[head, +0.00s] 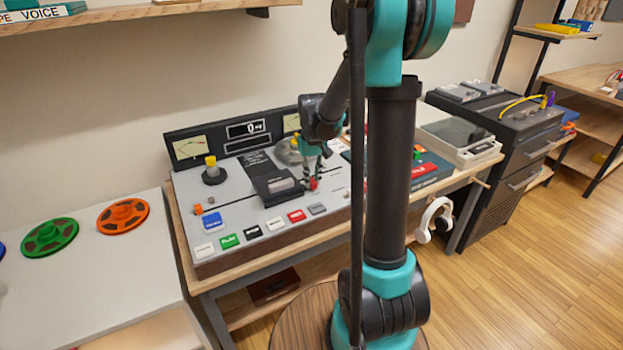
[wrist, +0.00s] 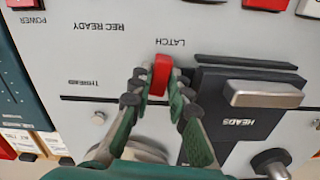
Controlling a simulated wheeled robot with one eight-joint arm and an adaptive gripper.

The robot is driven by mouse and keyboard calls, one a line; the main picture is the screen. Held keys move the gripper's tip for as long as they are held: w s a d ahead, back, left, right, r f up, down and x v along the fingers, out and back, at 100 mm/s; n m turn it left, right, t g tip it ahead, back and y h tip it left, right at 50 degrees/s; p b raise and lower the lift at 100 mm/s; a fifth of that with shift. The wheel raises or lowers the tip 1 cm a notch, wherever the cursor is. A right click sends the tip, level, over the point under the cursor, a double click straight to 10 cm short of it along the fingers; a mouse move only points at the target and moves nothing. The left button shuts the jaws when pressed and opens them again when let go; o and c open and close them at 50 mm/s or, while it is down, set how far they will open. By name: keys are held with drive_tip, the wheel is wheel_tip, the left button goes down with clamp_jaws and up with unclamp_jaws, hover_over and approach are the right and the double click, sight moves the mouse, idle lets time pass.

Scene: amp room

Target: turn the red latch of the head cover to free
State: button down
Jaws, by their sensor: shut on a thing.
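The red latch (wrist: 160,75) sits on the light grey deck panel below the printed word LATCH, which appears upside down in the wrist view. My gripper (wrist: 157,92) has its fingertips on both sides of the latch and is shut on it. The latch looks roughly in line with the fingers. In the head view the red latch (head: 313,184) shows small beneath my gripper (head: 311,177). The dark head cover (head: 268,187), marked HEADS, lies beside the latch; it also shows in the wrist view (wrist: 235,125). It looks closed, with a pale bar handle.
The tape machine (head: 235,225) stands on a wooden bench, with coloured buttons along its front and meters at its back. A black spindle with a yellow top (head: 212,170) rises at its left. Green (head: 50,237) and orange (head: 123,216) reels lie on the left table. Headphones (head: 434,220) hang at the right.

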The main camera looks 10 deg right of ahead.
sight(313, 180)
drive_tip(key=shift+d+n, duration=0.1)
drive_tip(key=shift+n, duration=0.7)
drive_tip(key=c, duration=1.4)
unclamp_jaws()
drive_tip(key=shift+c, duration=0.2)
drive_tip(key=shift+r, duration=0.1)
wheel_tip(313, 180, up, 12)
drive_tip(key=s+d+f+m+t, duration=0.1)
drive_tip(key=s+f+t, duration=0.1)
drive_tip(key=s+f, duration=0.5)
drive_tip(key=s+d+f+m+t, duration=0.1)
drive_tip(key=s+f, duration=0.6)
drive_tip(key=s, duration=0.7)
drive_tip(key=shift+d+f+m+t, duration=0.35)
drive_tip(key=shift+m+t, duration=0.25)
drive_tip(key=shift+m, duration=0.1)
